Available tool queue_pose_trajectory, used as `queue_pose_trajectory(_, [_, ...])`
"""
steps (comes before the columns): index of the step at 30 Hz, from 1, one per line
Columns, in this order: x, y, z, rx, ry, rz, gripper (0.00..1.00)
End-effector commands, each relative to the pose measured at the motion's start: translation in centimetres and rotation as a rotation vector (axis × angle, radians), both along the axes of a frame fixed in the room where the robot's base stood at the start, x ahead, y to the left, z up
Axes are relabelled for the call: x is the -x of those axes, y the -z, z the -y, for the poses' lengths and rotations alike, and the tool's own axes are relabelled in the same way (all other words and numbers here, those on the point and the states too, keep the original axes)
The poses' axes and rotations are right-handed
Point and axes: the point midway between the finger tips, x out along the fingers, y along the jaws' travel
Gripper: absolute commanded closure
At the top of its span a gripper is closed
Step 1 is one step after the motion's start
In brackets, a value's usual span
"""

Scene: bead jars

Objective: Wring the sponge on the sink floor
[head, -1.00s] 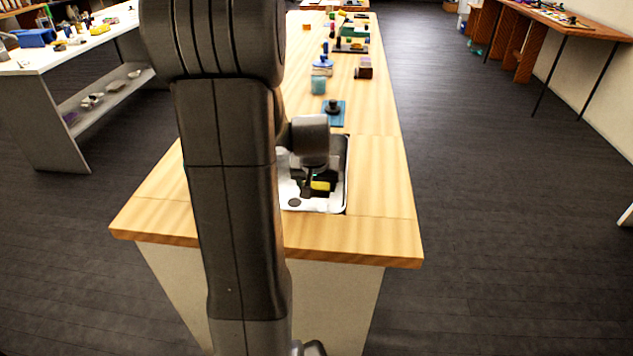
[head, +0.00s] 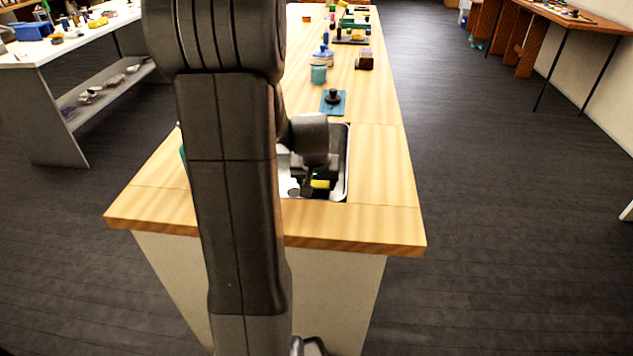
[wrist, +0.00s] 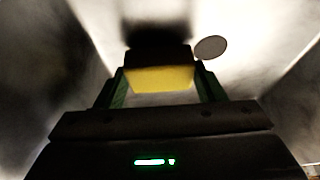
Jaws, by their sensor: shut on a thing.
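The sponge is yellow with a dark top side. In the wrist view the sponge (wrist: 160,78) sits between the two green-lined fingers of my gripper (wrist: 162,88), which is shut on it. In the head view my gripper (head: 318,176) reaches down into the sink (head: 340,190), and a yellow strip of the sponge (head: 320,184) shows below it. Whether the sponge touches the sink floor (wrist: 240,70) cannot be told. A round grey drain (wrist: 211,47) lies just beyond the sponge to the right. My arm hides the left part of the sink.
The sink is set in a long wooden counter (head: 375,170). Behind it are a blue mat with a black knob-like thing (head: 333,98), a teal jar (head: 318,74) and a dark brown block (head: 364,62). The counter right of the sink is bare.

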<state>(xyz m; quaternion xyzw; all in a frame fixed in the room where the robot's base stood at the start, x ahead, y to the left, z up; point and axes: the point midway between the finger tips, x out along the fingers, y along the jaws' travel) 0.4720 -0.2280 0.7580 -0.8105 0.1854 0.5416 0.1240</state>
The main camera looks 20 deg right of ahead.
Motion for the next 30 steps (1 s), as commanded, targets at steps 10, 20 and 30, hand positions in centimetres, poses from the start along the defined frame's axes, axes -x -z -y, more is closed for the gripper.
queue_pose_trajectory(10, [0.01, 0.4, 0.0, 0.0, 0.0, 0.0, 0.55])
queue_pose_trajectory(20, [0.01, 0.74, 0.0, 0.0, 0.0, 0.0, 0.55])
queue_pose_trajectory(30, [0.0, 0.94, 0.0, 0.0, 0.0, 0.0, 0.55])
